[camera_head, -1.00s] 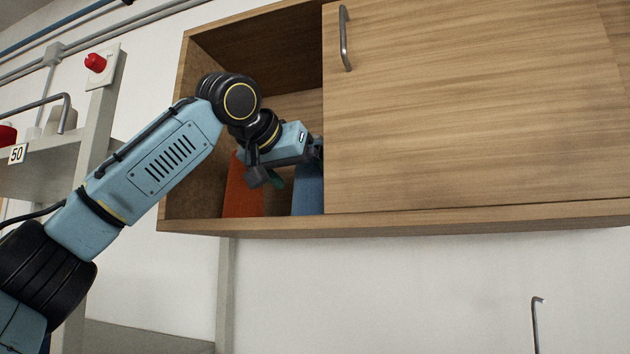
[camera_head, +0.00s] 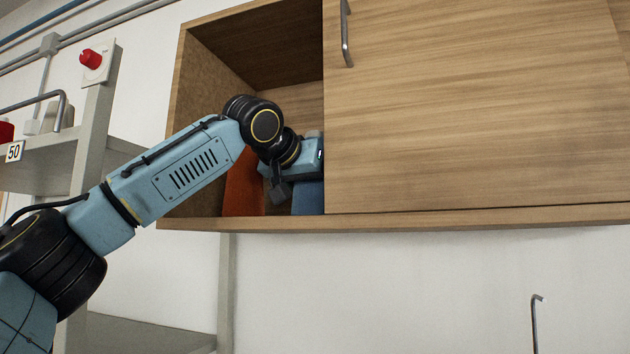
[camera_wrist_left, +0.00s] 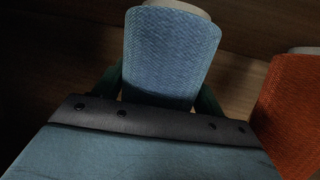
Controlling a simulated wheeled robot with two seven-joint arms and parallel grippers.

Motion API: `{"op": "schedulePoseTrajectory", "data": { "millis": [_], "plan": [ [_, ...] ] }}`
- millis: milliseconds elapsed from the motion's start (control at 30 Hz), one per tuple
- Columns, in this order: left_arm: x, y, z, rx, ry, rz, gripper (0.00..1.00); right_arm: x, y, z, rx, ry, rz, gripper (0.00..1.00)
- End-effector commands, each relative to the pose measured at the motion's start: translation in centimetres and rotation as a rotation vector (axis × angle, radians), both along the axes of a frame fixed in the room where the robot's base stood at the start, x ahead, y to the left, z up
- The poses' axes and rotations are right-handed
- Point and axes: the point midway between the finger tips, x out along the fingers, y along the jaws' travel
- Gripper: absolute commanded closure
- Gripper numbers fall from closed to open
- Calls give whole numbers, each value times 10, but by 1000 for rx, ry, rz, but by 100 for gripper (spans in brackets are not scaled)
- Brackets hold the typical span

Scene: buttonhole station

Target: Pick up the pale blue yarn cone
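The pale blue yarn cone (camera_head: 308,197) stands in the open left part of the wooden cabinet, partly hidden by my gripper and the sliding door. In the left wrist view the cone (camera_wrist_left: 170,55) is upright, with a pale top, straight ahead of the palm. My left gripper (camera_head: 308,158) is inside the cabinet at the cone. Its dark green fingers (camera_wrist_left: 163,85) are spread, one on each side of the cone. A small gap seems to show beside the left finger; firm contact is not visible. My right gripper is not in view.
An orange-red yarn cone (camera_head: 243,190) stands left of the blue one, and to its right in the left wrist view (camera_wrist_left: 292,115). The wooden door (camera_head: 470,110) covers the cabinet's right part. The cabinet's left wall (camera_head: 195,130) is near my forearm.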

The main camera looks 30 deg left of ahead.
Motion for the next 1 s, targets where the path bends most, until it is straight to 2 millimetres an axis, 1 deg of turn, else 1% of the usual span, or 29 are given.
{"op": "schedulePoseTrajectory", "data": {
  "millis": [33,167,200,433,567,733,867,900,1000],
  "plan": [
    [0,0,0,0,0,0,40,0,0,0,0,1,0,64],
    [0,0,0,0,0,0,57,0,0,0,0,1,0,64],
    [0,0,1,0,-1,0,58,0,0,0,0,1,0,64],
    [0,0,1,0,-1,0,58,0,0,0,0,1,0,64],
    [0,0,6,-1,-2,0,58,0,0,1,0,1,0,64],
    [0,-1,19,-3,-1,-1,58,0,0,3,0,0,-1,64],
    [0,-1,35,-3,-2,0,58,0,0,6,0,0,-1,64],
    [-2,-1,38,-2,-2,-1,58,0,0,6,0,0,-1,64],
    [-26,-1,32,-1,-4,-3,58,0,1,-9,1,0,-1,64]
  ]
}}
